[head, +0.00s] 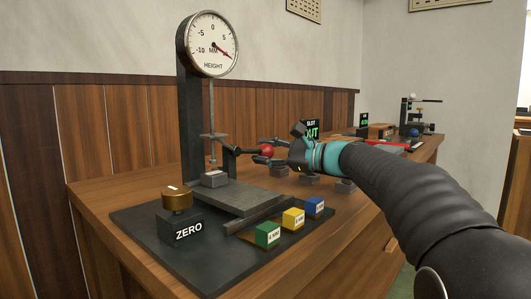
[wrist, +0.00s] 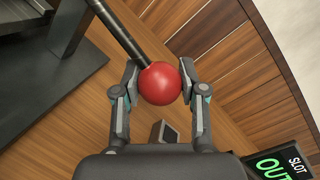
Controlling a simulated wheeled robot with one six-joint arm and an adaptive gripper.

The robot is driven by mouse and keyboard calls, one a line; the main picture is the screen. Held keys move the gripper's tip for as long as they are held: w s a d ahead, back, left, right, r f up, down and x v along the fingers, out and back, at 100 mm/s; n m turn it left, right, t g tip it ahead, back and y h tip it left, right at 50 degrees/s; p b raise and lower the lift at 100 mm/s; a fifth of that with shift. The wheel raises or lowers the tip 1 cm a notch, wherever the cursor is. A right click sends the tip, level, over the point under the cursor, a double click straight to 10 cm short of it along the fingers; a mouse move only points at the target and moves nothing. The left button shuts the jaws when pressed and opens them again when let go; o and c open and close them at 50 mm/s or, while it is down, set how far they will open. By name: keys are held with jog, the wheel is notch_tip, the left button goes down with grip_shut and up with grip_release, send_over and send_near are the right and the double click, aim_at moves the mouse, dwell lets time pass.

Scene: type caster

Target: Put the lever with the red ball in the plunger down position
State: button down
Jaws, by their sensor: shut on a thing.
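The lever's red ball (head: 267,151) is at the right end of a black rod (head: 243,152) on the height gauge. The rod looks roughly level in the head view. In the wrist view the red ball (wrist: 160,84) sits between the two fingertips, and the rod (wrist: 122,32) runs up and left from it. My gripper (head: 265,152) is shut on the ball. The gauge's plunger (head: 212,140) hangs above a grey block (head: 214,179) on the base. I cannot tell whether the plunger touches the block. The dial (head: 213,44) has a red needle pointing to the lower right.
A ZERO box with a brass knob (head: 177,198) stands at the front left of the dark mat. Green (head: 268,234), yellow (head: 293,218) and blue (head: 315,206) cubes stand at the mat's front right. A SLOT OUT sign (head: 310,130) stands behind my gripper. More equipment is farther back.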

notch_tip(320, 180, up, 3)
jog(key=n+p, duration=0.1)
jog(key=n, duration=0.2)
jog(key=shift+r+h, duration=0.2)
jog(key=shift+h, duration=0.2)
jog(key=shift+s+a+r+n+h+p, duration=0.15)
jog(key=shift+s+r+n+h, duration=0.1)
jog(key=shift+r+n, duration=0.5)
jog(key=shift+s+a+r+n+h+p, duration=0.15)
jog(key=shift+r+n+h, duration=0.1)
jog(key=shift+r+n, duration=0.5)
jog(key=shift+f, duration=0.1)
jog(key=c, duration=0.6)
grip_release()
jog(key=shift+c, duration=0.2)
jog(key=shift+s+d, duration=0.1)
jog(key=shift+d, duration=0.2)
jog(key=v, duration=1.1)
jog(key=shift+d, duration=0.15)
jog(key=shift+s, duration=0.1)
